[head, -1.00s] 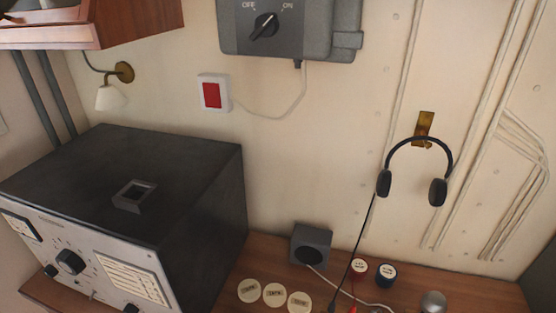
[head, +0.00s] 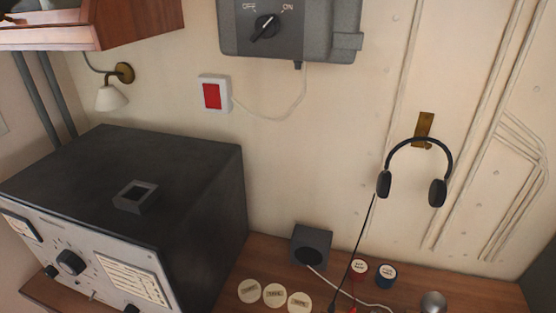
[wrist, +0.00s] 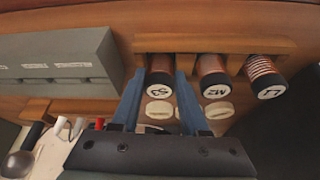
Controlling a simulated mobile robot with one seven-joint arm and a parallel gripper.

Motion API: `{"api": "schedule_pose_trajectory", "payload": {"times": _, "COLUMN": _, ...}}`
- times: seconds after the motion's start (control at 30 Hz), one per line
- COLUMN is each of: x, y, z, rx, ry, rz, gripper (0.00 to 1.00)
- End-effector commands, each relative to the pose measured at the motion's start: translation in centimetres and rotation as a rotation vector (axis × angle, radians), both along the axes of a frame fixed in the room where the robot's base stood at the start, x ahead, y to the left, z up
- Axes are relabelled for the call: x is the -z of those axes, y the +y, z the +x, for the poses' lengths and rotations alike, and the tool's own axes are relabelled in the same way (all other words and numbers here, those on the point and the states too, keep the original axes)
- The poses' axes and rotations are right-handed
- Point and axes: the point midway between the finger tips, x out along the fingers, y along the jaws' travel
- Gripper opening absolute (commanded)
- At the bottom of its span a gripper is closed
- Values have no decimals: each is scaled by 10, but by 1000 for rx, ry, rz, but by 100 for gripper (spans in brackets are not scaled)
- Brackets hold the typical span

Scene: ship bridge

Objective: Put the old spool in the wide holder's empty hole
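Three copper-wound spools with black ends and white labels stand in a row at a wooden holder (wrist: 290,45) in the wrist view. The left spool (wrist: 160,66) has a label that looks like S3, the middle spool (wrist: 213,66) reads M2, and the right spool (wrist: 262,70) looks like L1. My gripper (wrist: 160,78) has its blue fingers on either side of the left spool. I cannot tell whether they press on it or stand slightly apart. Which spool is the old one is not clear, and no empty hole is plainly visible. Neither gripper nor holder shows in the head view.
A grey box (wrist: 62,62) lies left of the gripper, with a wooden piece (wrist: 38,110) near it. A large black radio (head: 190,180) fills the left.

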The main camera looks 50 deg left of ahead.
Motion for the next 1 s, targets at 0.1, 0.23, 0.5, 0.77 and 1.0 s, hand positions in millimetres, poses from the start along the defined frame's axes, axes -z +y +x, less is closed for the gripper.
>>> {"api": "schedule_pose_trajectory", "payload": {"times": 0.1, "x": 0, "y": 0, "z": 0, "rx": 0, "ry": -1, "rz": 0, "gripper": 65}}
{"api": "schedule_pose_trajectory", "payload": {"times": 0.23, "x": 0, "y": 0, "z": 0, "rx": 0, "ry": 0, "rz": 0, "gripper": 79}}
{"api": "schedule_pose_trajectory", "payload": {"times": 0.5, "x": -1, "y": 0, "z": 0, "rx": 0, "ry": 0, "rz": 0, "gripper": 79}}
{"api": "schedule_pose_trajectory", "payload": {"times": 0.77, "x": -22, "y": -4, "z": -8, "rx": 1, "ry": -2, "rz": 1, "gripper": 79}}
{"api": "schedule_pose_trajectory", "payload": {"times": 1.0, "x": -61, "y": -10, "z": -23, "rx": 1, "ry": -3, "rz": 3, "gripper": 79}}
